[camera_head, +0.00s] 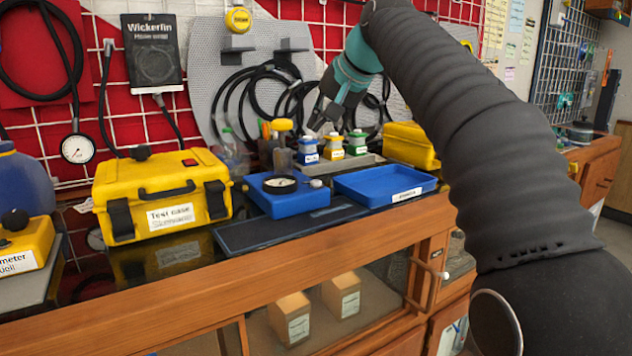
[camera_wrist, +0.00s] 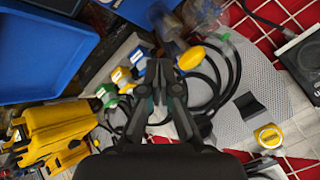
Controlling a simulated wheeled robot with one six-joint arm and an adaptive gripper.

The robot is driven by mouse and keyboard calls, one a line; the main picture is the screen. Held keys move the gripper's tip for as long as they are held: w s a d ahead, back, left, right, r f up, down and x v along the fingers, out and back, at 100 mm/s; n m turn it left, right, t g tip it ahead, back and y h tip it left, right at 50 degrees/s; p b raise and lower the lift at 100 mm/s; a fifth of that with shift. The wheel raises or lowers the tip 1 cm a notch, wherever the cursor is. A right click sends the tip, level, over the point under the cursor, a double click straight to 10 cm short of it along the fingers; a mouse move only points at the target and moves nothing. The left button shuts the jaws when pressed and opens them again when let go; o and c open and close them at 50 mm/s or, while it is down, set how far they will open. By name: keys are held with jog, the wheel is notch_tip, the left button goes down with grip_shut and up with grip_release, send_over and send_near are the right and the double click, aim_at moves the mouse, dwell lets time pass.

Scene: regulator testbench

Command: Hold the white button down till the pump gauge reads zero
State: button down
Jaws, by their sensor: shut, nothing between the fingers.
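The blue pump box (camera_head: 298,204) sits on the bench top with a round dial gauge (camera_head: 280,184) on its upper face. The gauge reading is too small to make out. The small white button (camera_head: 316,183) is on the right part of the box's top, uncovered. My gripper (camera_head: 318,122) is shut and empty, above and behind the box, near several small bottles. Nothing touches the button. In the wrist view my gripper's fingers (camera_wrist: 160,72) meet at their tips. A blue surface at that view's top edge may be the pump box; the button cannot be made out there.
A blue tray (camera_head: 372,191) lies right of the pump box, and a yellow test case (camera_head: 160,190) stands left. Bottles with blue, yellow and green caps (camera_head: 333,147) stand behind. Black hoses (camera_head: 262,85) hang on the back panel. A dark mat (camera_head: 270,230) lies in front.

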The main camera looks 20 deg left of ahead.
aim_at(318, 181)
jog(key=shift+f+b, duration=2.6)
jog(key=shift+f, duration=1.75)
jog(key=shift+f, duration=0.1)
jog(key=shift+f, duration=0.35)
jog(key=shift+f+b, duration=0.45)
jog(key=shift+f, duration=0.05)
jog(key=shift+r, duration=0.1)
dwell(1.0)
jog(key=shift+r+p, duration=0.9)
jog(key=shift+p, duration=0.2)
notch_tip(318, 181, up, 3)
jog(key=p, duration=0.2)
jog(key=shift+f+p, duration=0.15)
jog(key=shift+p, duration=0.25)
jog(key=shift+r+p, duration=0.55)
jog(key=shift+r, duration=0.55)
